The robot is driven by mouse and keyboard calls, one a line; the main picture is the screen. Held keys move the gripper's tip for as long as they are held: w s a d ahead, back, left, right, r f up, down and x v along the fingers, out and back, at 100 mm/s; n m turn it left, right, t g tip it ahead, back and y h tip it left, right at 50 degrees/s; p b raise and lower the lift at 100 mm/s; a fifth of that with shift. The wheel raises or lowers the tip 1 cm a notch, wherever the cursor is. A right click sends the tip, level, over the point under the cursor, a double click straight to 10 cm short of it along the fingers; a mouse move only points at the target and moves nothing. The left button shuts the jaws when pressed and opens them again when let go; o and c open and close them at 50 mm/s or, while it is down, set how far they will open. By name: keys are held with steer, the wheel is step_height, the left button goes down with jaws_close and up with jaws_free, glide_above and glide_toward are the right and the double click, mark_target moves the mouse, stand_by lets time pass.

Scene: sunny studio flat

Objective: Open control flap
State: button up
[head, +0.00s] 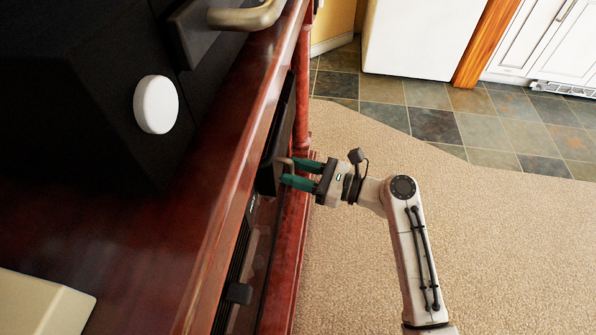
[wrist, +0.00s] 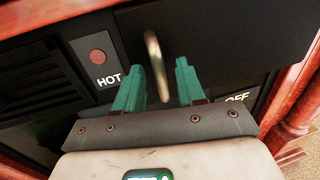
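The control flap (wrist: 220,40) is a dark panel on the front of a black unit set in a red wooden cabinet. It also shows edge-on in the head view (head: 277,140). A curved metal handle (wrist: 157,62) stands out from the flap. My gripper (wrist: 159,82) has two green fingers, spread apart, one on each side of the handle. In the head view my gripper (head: 287,171) reaches the flap from the right, its fingertips close to the handle. I cannot tell whether either finger touches the handle. The flap looks closed or nearly so.
A plate marked HOT with a red round button (wrist: 98,55) lies left of the handle. A partly covered OFF label (wrist: 237,98) is at right. The cabinet top (head: 130,235) holds a dark object with a white knob (head: 156,104). Carpet (head: 480,230) beside the cabinet is clear.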

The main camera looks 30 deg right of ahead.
jaws_close()
stand_by(0.6)
